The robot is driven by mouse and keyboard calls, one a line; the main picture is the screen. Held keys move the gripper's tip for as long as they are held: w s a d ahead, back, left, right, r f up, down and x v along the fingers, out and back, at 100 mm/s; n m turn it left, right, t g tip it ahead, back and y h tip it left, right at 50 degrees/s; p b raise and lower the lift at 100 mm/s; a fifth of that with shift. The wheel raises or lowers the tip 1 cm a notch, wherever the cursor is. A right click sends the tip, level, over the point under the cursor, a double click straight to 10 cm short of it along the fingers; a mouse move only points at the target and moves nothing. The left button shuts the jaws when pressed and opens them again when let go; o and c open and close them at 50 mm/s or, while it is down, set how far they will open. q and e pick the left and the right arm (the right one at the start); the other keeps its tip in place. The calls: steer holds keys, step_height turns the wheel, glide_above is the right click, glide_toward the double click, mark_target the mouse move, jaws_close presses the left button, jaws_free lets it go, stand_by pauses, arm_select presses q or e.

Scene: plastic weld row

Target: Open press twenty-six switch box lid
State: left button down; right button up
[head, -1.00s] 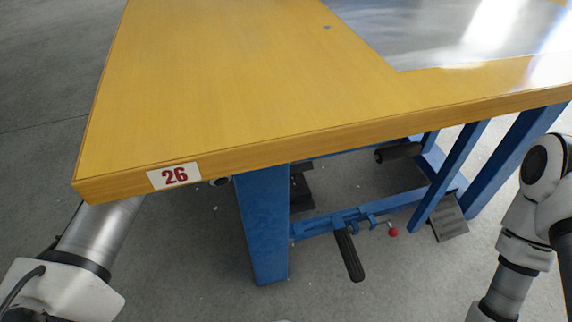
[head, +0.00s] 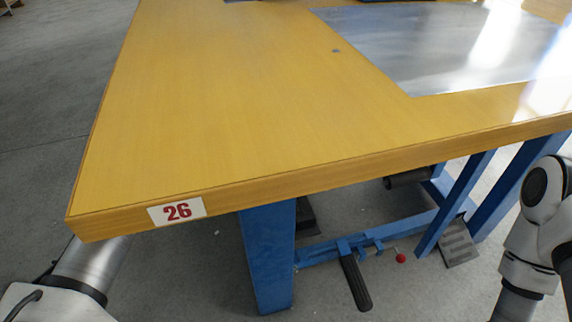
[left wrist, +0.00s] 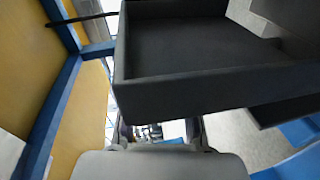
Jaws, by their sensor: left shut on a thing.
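A dark grey, shallow hollow part (left wrist: 200,92) fills the upper middle of the left wrist view; it looks like the switch box lid, though I cannot tell where lid and box body meet. My left gripper (left wrist: 160,131) is at its lower edge, shut on it; the part hides much of the finger contact. The press table (head: 230,110) carries a white label with a red 26 (head: 177,212) on its front edge. In the head view the left gripper and the switch box are hidden below the tabletop. My right gripper is outside both views.
A blue table leg (head: 267,258) stands below the front edge. A black pedal (head: 355,282) and a red knob (head: 400,258) sit on the blue lower frame. A metal plate (head: 440,50) lies in the tabletop. Floor is clear at left.

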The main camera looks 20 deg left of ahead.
arm_select(q)
steer(key=shift+w+a, duration=0.1)
stand_by(0.4)
steer(key=c, duration=0.9)
jaws_free()
steer(key=shift+f, duration=0.1)
steer(key=shift+a, duration=0.1)
steer(key=v, duration=1.2)
